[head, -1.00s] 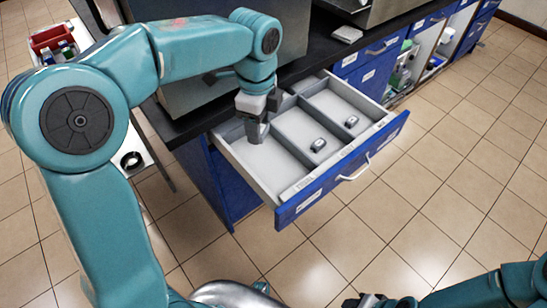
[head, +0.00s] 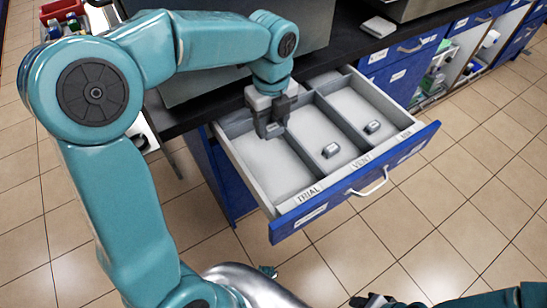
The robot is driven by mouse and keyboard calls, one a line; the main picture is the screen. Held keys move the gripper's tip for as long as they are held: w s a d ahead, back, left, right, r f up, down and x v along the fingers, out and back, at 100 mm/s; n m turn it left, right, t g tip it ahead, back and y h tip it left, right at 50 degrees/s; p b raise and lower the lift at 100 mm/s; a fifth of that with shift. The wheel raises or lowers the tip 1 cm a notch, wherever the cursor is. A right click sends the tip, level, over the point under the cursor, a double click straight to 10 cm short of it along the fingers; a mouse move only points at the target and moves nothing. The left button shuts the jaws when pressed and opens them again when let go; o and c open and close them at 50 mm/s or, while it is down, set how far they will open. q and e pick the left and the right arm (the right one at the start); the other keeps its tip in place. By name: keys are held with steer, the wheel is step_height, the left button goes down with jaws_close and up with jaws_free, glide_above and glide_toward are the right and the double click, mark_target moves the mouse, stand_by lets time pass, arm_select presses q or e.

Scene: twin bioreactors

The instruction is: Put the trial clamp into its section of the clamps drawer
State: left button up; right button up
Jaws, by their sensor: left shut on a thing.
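The clamps drawer (head: 352,184) is pulled out of the blue bench and has three grey sections. The nearest section (head: 275,168), at the left, has a label reading TRIAL (head: 308,193); I see no clamp lying on its visible floor. My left gripper (head: 270,134) points down over the back part of this section. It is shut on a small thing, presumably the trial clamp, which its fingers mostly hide. My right gripper (head: 372,300) is at the bottom edge, partly cut off.
Grey dividers (head: 318,133) and the drawer walls stand around the gripper. A black worktop (head: 330,58) with large grey equipment is behind. A red bin (head: 62,10) is at the upper left. Tiled floor (head: 440,215) in front of the drawer is clear.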

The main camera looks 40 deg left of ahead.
arm_select(q)
steer(key=b, duration=0.1)
glide_toward(272, 164)
steer(key=shift+s+f, duration=0.15)
step_height(272, 164, down, 6)
steer(key=shift+r+b, duration=0.1)
steer(key=shift+b, duration=0.6)
steer(key=o, duration=0.7)
steer(key=shift+f, duration=0.25)
steer(key=shift+c, duration=0.2)
steer(key=o, duration=0.3)
steer(key=shift+o, duration=0.2)
steer(key=shift+r, duration=0.1)
